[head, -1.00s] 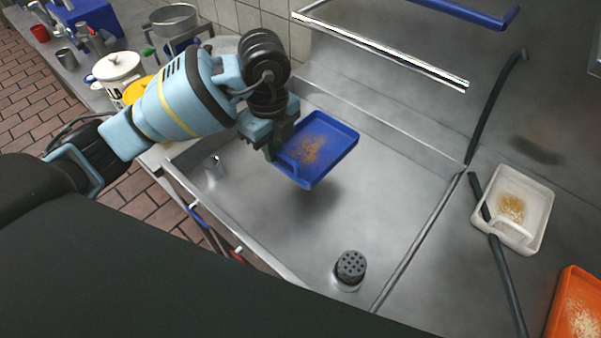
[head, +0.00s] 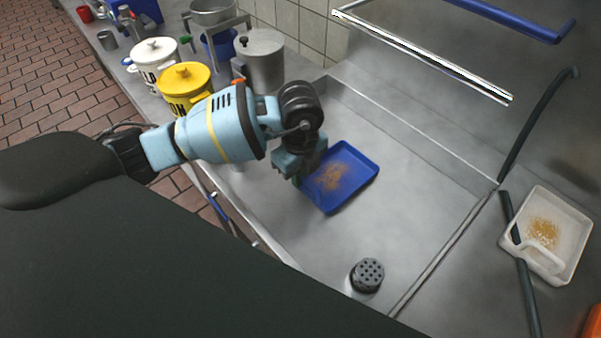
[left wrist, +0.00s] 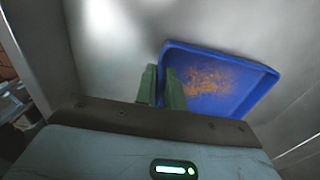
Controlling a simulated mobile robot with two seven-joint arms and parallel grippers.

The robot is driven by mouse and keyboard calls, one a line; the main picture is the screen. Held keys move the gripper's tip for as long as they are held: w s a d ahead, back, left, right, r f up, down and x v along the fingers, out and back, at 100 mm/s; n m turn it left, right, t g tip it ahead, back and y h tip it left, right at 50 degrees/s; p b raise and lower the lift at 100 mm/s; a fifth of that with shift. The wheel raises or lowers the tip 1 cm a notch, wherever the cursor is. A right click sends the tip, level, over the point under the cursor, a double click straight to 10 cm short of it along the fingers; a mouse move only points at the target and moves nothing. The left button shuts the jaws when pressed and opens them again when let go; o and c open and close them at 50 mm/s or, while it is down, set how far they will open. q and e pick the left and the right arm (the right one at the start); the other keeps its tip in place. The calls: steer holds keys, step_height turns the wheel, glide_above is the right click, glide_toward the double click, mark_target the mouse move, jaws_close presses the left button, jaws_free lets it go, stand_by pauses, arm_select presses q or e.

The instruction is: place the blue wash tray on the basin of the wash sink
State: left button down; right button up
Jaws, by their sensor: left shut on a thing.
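The blue wash tray (head: 365,182) has brownish crumbs on it and is in the basin area of the steel wash sink (head: 420,185). My left gripper (head: 298,178) is shut on the tray's near left edge. In the left wrist view, the green fingers (left wrist: 161,88) meet the edge of the blue tray (left wrist: 235,103). The tray looks low over the basin floor; I cannot tell whether it touches. Part of the tray's left side is hidden by the gripper. My right gripper is not in view.
A grey perforated drain piece (head: 368,273) stands in the basin at the front. Pots, including a yellow lidded one (head: 186,88), stand behind my left arm.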

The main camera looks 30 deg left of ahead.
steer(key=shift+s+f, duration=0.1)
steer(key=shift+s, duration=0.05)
arm_select(q)
steer(key=c, duration=1.5)
jaws_free()
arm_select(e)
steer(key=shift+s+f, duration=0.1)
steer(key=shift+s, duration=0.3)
